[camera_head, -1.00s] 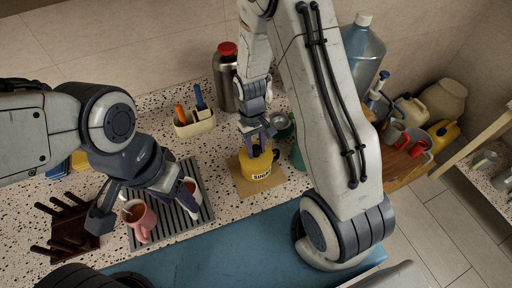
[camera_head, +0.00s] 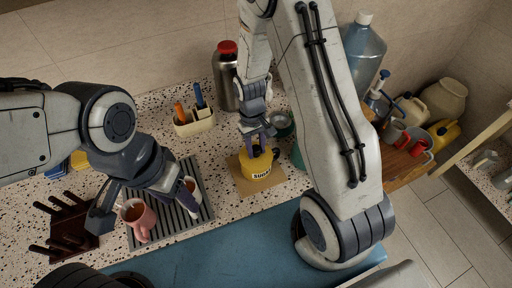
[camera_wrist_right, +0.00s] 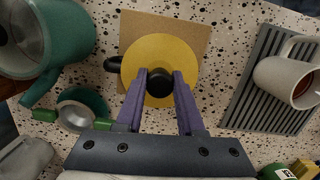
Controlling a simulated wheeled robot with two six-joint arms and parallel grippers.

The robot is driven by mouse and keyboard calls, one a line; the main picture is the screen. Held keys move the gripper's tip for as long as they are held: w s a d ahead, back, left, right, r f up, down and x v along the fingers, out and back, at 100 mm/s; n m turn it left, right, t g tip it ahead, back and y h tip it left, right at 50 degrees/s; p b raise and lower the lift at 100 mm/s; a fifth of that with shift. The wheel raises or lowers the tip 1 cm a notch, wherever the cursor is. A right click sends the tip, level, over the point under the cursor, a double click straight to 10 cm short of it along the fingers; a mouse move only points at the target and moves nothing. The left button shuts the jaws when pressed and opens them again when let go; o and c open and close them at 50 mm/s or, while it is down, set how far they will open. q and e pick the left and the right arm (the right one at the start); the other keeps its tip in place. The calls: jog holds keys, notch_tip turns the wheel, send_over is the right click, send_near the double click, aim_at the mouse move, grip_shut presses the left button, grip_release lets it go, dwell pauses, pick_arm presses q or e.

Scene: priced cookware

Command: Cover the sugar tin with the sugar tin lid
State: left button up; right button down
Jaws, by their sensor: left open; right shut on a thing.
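The yellow sugar tin (camera_head: 258,169), with black lettering on its front, stands upright on a brown square mat (camera_head: 244,187). My right gripper (camera_head: 261,149) is directly above it, pointing down. In the right wrist view, my right gripper (camera_wrist_right: 159,88) is shut on the black knob of the yellow sugar tin lid (camera_wrist_right: 160,51). The lid looks centred over the tin and hides its opening. I cannot tell whether it is fully seated. A dark handle (camera_wrist_right: 112,64) sticks out beside it. My left gripper (camera_head: 145,207) is open over the drying rack, around the pink mug area.
A green pot (camera_wrist_right: 50,35) is close to the tin. A utensil holder (camera_head: 195,123), steel flask (camera_head: 225,85) and dark wooden rack (camera_head: 66,228) stand nearby.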

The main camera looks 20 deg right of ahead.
grip_release()
dwell(0.3)
dwell(0.5)
jog(key=r, duration=0.3)
jog(key=w+r+b, duration=0.1)
jog(key=r, duration=0.2)
jog(key=r+b, duration=0.1)
jog(key=r, duration=0.2)
jog(key=shift+w+a, duration=0.1)
jog(key=shift+w, duration=0.15)
jog(key=shift+r, duration=0.7)
jog(key=s+a+n+t+b, duration=0.1)
jog(key=s+a+n+b, duration=0.2)
jog(key=s+a, duration=0.3)
jog(key=s+a+n+y+b, duration=0.1)
jog(key=s+a+b, duration=0.3)
jog(key=s, duration=0.9)
jog(key=shift+s+a+r+n+t, duration=0.15)
jog(key=shift+a+r+n+t, duration=0.3)
jog(key=shift+a+n, duration=0.65)
